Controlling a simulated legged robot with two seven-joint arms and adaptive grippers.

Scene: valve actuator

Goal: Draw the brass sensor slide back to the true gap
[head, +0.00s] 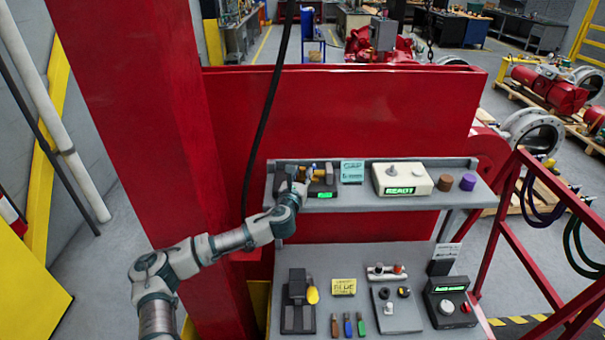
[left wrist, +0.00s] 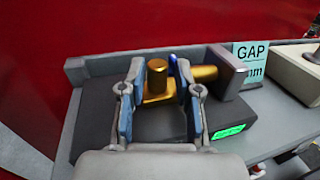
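The brass sensor slide (left wrist: 157,82), with an upright round post, sits on a dark fixture (left wrist: 90,120) with a green lit display. In the left wrist view my left gripper (left wrist: 160,100) is open, its two fingers on either side of the slide. Gaps show between the fingers and the post. A brass cylinder (left wrist: 206,73) lies to the right of the slide, facing a grey block (left wrist: 226,72). In the head view my left gripper (head: 303,184) is at the fixture (head: 322,187) on the upper shelf and partly hides the slide. The display's reading is too small to read. My right gripper is not in view.
A teal GAP card (head: 352,171) and a pale READY box (head: 402,179) stand to the fixture's right, with brown (head: 445,183) and purple (head: 468,182) knobs beyond. A lower shelf holds other devices. A red wall (head: 390,110) rises behind, and a black cable (head: 268,110) hangs nearby.

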